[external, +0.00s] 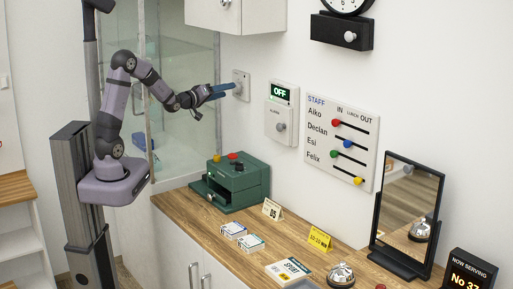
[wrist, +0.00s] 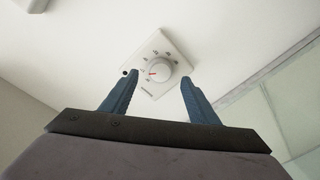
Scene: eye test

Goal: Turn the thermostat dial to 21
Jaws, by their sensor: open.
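The thermostat dial (wrist: 160,71) is a round white knob on a square white plate (wrist: 148,90) fixed to the wall. Marks ring the knob, and a red pointer line shows on its left side; the numbers are too small to read. In the external view the dial (external: 238,88) is on the wall just beyond my fingertips. My gripper (wrist: 158,86) is open, its two blue fingers on either side of the dial in the wrist view. I cannot tell whether they touch it. My gripper also shows in the external view (external: 222,98), reaching right toward the wall.
An alarm panel (external: 279,124) with a lit OFF display (external: 280,93) is on the wall to the right. A white cabinet (external: 235,14) hangs above. A glass cabinet (external: 180,60) stands behind my arm. A green box with drawers (external: 252,189) sits on the wooden counter (external: 185,213) below.

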